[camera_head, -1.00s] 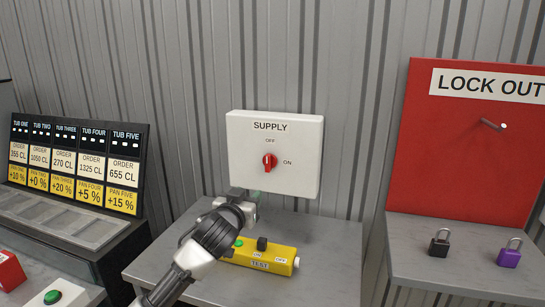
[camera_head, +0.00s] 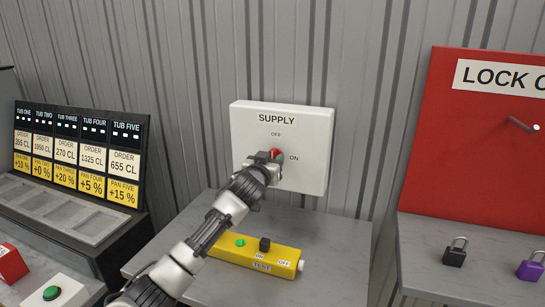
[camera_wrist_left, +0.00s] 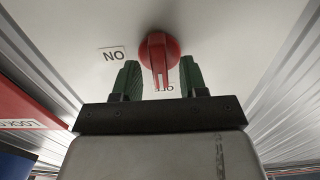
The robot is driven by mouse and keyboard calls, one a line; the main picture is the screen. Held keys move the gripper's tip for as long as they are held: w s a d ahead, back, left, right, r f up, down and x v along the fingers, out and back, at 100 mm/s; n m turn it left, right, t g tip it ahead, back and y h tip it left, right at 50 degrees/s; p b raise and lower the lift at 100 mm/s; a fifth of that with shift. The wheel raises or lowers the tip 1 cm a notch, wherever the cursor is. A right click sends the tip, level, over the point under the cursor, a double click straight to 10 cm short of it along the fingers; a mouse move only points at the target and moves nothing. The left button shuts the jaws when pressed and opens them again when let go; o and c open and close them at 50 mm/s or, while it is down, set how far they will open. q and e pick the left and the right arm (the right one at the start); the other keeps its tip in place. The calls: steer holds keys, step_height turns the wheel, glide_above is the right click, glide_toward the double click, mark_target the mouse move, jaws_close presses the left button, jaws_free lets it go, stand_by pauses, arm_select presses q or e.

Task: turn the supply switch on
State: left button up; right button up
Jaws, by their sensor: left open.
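The supply switch box (camera_head: 310,150) is a white panel on the wall with OFF above its knob and ON to the right. Its red rotary knob (camera_head: 275,153) is partly hidden behind my left gripper (camera_head: 270,166). In the left wrist view, the picture is upside down and the red knob (camera_wrist_left: 158,48) has its white mark pointing at the OFF label. My left gripper (camera_wrist_left: 160,78) is open there, with one green-padded finger on each side of the knob's lower part. I cannot tell whether the fingers touch it. My right gripper is not in view.
A yellow test box (camera_head: 252,253) with a green button and a black knob lies on the grey table (camera_head: 330,240) below. A red lock-out board (camera_head: 450,150) stands at right with a black padlock (camera_head: 454,254) and a purple padlock (camera_head: 530,266). A tub order panel (camera_head: 80,155) is at left.

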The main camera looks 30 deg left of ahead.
arm_select(q)
steer(key=shift+w+a, duration=0.15)
steer(key=shift+w, duration=0.45)
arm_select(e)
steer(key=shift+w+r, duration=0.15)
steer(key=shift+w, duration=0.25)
arm_select(q)
steer(key=shift+c, duration=0.3)
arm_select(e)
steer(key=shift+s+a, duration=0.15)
arm_select(q)
jaws_close()
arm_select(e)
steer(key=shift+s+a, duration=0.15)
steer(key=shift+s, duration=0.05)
